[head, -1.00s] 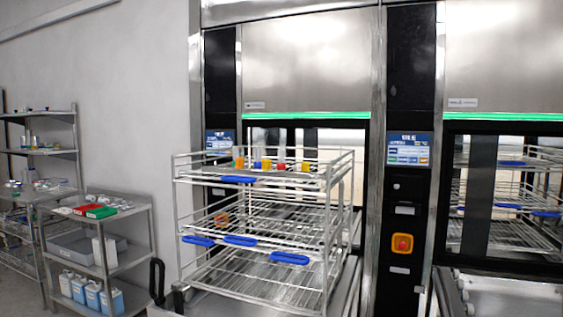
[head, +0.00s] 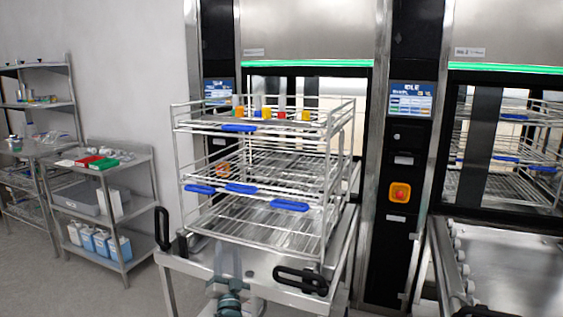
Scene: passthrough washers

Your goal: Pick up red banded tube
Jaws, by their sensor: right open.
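The red banded tube (head: 282,115) stands on the top level of the wire rack, in a row with other tubes banded orange and yellow. It is small in the picture, and its lower end is hard to make out among the wires. My right gripper (head: 228,262) is at the bottom, in front of the rack and well below the tube. Its fingers point up and stand apart, with nothing between them. My left gripper is not in view.
The three-level wire rack (head: 335,177) with blue clips stands on a steel cart (head: 262,268) with black handles. Behind it is a washer with a glass front. A shelf trolley (head: 140,195) with bottles and trays stands at left. Floor shows between trolley and cart.

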